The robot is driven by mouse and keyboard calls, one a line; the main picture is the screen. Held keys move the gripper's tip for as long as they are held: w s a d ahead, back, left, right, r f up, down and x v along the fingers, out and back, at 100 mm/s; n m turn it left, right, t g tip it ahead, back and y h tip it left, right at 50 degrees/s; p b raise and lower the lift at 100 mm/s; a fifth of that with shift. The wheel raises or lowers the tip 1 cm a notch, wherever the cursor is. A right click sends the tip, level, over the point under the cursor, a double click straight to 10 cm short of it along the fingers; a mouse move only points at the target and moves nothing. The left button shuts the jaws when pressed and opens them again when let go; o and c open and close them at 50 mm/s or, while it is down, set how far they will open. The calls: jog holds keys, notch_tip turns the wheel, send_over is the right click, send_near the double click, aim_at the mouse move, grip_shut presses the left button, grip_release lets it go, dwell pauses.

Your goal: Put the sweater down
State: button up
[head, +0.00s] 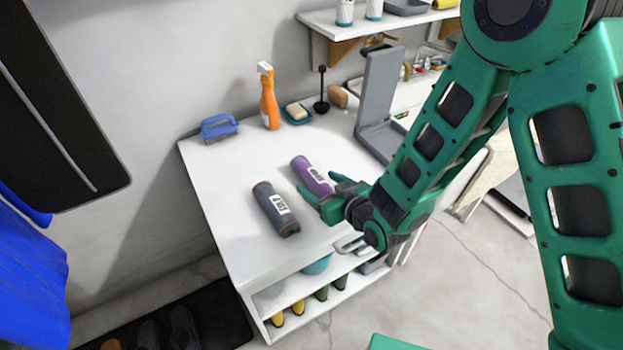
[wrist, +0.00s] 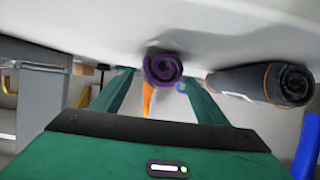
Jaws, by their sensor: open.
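Two rolled garments with white labels lie on the white cabinet top (head: 228,178): a purple roll (head: 311,174) and a dark grey roll (head: 275,208) to its left. I cannot read the labels or tell which is the sweater. My gripper (head: 323,190) is open and low over the top, at the near end of the purple roll. In the wrist view, the purple roll's spiral end (wrist: 162,68) shows between the two spread fingers, and the grey roll (wrist: 262,82) lies outside them to the right. Whether the fingers touch the purple roll is hard to tell.
An orange spray bottle (head: 269,97), a blue brush (head: 219,128), a soap dish (head: 297,113) and a dark ladle-like tool (head: 321,92) stand along the back. A grey bookend-like stand (head: 378,105) is at the right. Shoes sit on the lower shelf (head: 295,300). The left front top is clear.

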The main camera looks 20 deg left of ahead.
aim_at(312, 177)
jog(key=shift+x, duration=2.55)
jog(key=shift+w+r, duration=0.1)
jog(key=c, duration=1.5)
